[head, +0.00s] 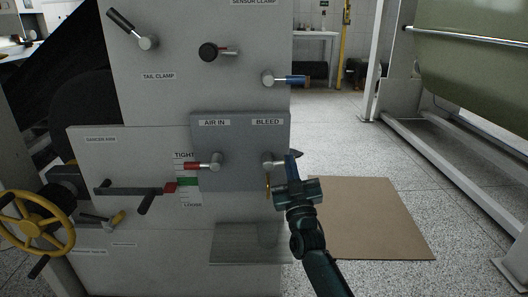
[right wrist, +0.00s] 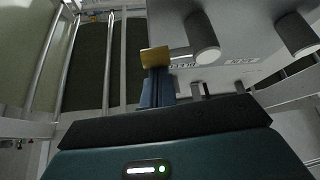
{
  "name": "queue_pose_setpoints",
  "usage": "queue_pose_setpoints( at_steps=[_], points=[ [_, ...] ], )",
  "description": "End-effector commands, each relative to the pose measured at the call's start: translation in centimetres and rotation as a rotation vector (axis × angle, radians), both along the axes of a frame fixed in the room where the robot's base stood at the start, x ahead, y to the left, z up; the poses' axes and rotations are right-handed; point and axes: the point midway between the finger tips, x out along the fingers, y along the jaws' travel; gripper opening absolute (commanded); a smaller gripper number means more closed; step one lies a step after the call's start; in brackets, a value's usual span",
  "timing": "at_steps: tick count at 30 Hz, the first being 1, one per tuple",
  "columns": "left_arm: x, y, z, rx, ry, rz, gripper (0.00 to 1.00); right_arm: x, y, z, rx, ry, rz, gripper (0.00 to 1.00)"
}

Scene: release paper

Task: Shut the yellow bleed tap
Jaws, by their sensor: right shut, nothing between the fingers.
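The bleed tap has a grey hub (head: 270,160) under the BLEED label on the grey panel. Its thin yellow lever (head: 268,185) hangs down from the hub, seen nearly edge-on. My right gripper (head: 291,166) is just right of the hub, its blue fingers shut and empty. In the right wrist view, the blue fingers (right wrist: 158,90) reach up beneath a yellow block (right wrist: 155,57) beside a grey cylinder; it looks like the tap's lever. I cannot tell whether they touch. My left gripper is not in view.
The red-handled AIR IN tap (head: 194,166) is left on the same panel. A blue lever (head: 295,79) sticks out above. A yellow handwheel (head: 37,222) is at the far left. A brown board (head: 370,220) lies on the floor. Open floor is right of the machine.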

Motion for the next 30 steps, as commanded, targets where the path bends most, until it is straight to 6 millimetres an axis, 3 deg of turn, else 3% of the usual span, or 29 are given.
queue_pose_setpoints(
  at_steps=[23,26,30],
  points=[
    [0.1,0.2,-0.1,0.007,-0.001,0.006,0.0,0.0,-0.1,-0.7,-0.003,0.007,0.001,0.0],
    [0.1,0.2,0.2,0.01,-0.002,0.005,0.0,0.0,0.0,0.0,-0.002,0.005,0.001,0.0],
    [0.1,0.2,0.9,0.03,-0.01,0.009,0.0,0.0,0.0,2.3,-0.001,0.001,0.001,0.0]
  ],
)
